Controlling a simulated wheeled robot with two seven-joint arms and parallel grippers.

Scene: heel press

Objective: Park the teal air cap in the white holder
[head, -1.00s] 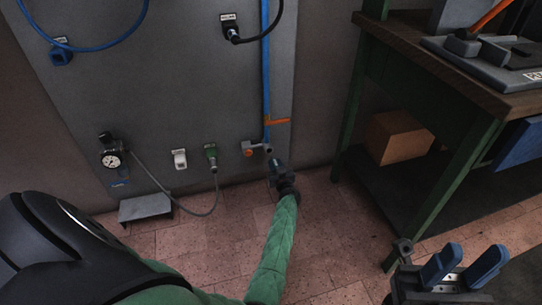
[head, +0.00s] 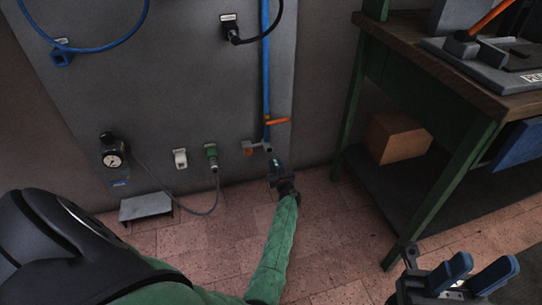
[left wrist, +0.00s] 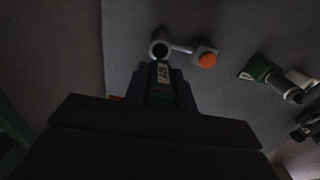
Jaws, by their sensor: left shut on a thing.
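My left gripper (head: 274,170) is low in front of the wall panel, just below the grey pipe outlet. It is shut on the teal air cap (left wrist: 162,75), which shows a pale tag between the fingers in the left wrist view; in the head view the fingers largely hide it. The cap sits just below the open pipe end (left wrist: 160,48); I cannot tell if they touch. The white holder (head: 180,158) is on the panel, left of the gripper and left of the green connector (head: 212,155). My right gripper (head: 484,264) is open and empty at lower right.
An orange knob (left wrist: 206,59) sits beside the pipe end. A blue pipe with an orange lever (head: 277,121) runs above. A gauge (head: 113,160), a grey hose and a low grey shelf (head: 146,207) are at left. A green-legged bench (head: 455,175) stands at right.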

